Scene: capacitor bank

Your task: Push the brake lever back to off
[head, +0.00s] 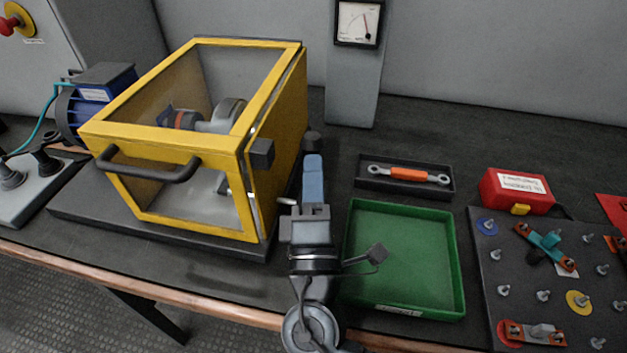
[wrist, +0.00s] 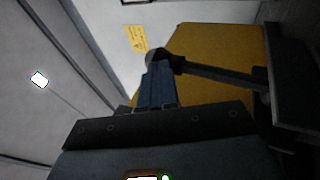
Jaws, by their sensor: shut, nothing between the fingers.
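The brake lever shows in the wrist view as a dark bar (wrist: 225,77) running from the right along the yellow panel to a rounded end by my fingertips. In the head view a dark knob (head: 312,142), which looks like its end, stands beside the right side of the yellow-framed guard box (head: 279,120). My gripper (head: 313,160) is shut and empty, its blue fingers pointing away from me just in front of the knob. In the wrist view the fingers (wrist: 159,72) overlap the lever's end; I cannot tell whether they touch. The lever's pivot is hidden.
A green tray (head: 458,270) lies right of my arm, with a dark tray holding an orange-handled wrench (head: 408,174) behind it. A gauge post (head: 352,90) stands at the back. A red box (head: 515,190) and a studded board (head: 490,250) are farther right.

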